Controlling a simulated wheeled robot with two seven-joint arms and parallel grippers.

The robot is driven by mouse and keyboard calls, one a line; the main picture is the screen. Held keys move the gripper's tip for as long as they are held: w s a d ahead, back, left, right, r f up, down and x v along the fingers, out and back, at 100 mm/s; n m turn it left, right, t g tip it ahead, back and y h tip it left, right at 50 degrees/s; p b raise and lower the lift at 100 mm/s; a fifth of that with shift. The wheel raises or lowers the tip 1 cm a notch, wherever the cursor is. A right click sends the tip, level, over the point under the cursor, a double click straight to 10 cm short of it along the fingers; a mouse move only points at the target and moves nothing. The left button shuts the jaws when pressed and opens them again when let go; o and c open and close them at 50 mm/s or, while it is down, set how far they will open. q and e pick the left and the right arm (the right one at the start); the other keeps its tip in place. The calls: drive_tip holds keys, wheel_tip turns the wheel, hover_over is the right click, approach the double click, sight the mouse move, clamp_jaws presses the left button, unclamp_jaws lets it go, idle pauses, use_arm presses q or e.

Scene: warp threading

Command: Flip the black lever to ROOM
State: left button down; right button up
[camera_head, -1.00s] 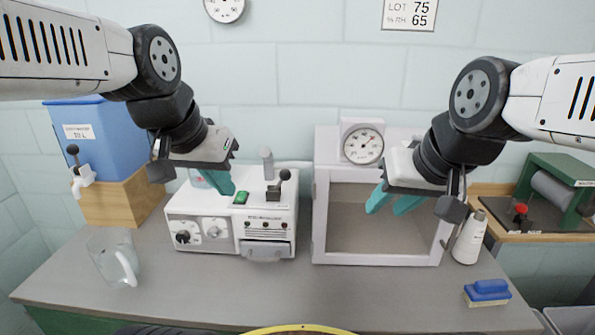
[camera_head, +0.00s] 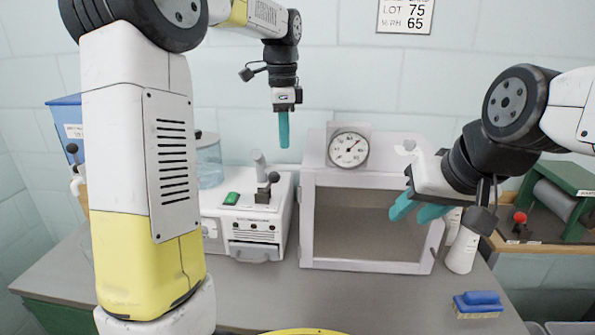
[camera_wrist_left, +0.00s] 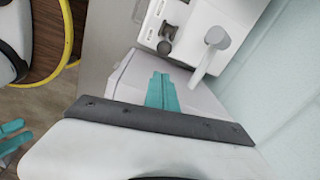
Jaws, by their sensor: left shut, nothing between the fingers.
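The black lever (camera_head: 273,179) stands on top of the white machine (camera_head: 262,222), in a dark slot, with its round knob up and leaning slightly right. Its slot labels are too small to read. In the left wrist view the lever (camera_wrist_left: 164,47) is just beyond the fingertips, apart from them. My left gripper (camera_head: 284,145) is shut and empty, pointing down above the machine's back right; its teal fingers (camera_wrist_left: 162,76) also show together in the left wrist view. My right gripper (camera_head: 415,218) is open and empty in front of the glass-fronted cabinet.
A grey-white spout (camera_head: 259,160) rises just behind the lever. The cabinet (camera_head: 310,262) with a dial gauge (camera_head: 348,149) stands right of the machine.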

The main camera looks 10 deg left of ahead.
idle(0.3)
use_arm(q)
wheel_tip(320, 180, down, 10)
drive_tip(key=shift+w, duration=0.35)
drive_tip(key=shift+a+r, duration=0.1)
idle(0.5)
drive_tip(key=shift+a+r+h, duration=0.15)
drive_tip(key=shift+h, duration=0.25)
drive_tip(key=shift+a+r, duration=0.1)
drive_tip(key=shift+a, duration=0.15)
drive_tip(key=shift+a+r+h, duration=0.3)
drive_tip(key=shift+a+h, duration=0.25)
drive_tip(key=shift+h, duration=0.25)
drive_tip(key=a+h, duration=0.3)
drive_tip(key=shift+r+h, duration=0.3)
drive_tip(key=shift+r, duration=0.1)
drive_tip(key=a+h, duration=0.2)
drive_tip(key=h, duration=0.1)
drive_tip(key=shift+a, duration=0.4)
drive_tip(key=shift+a+f+h, duration=0.25)
drive_tip(key=shift+a+h, duration=0.9)
drive_tip(key=shift+h, duration=0.55)
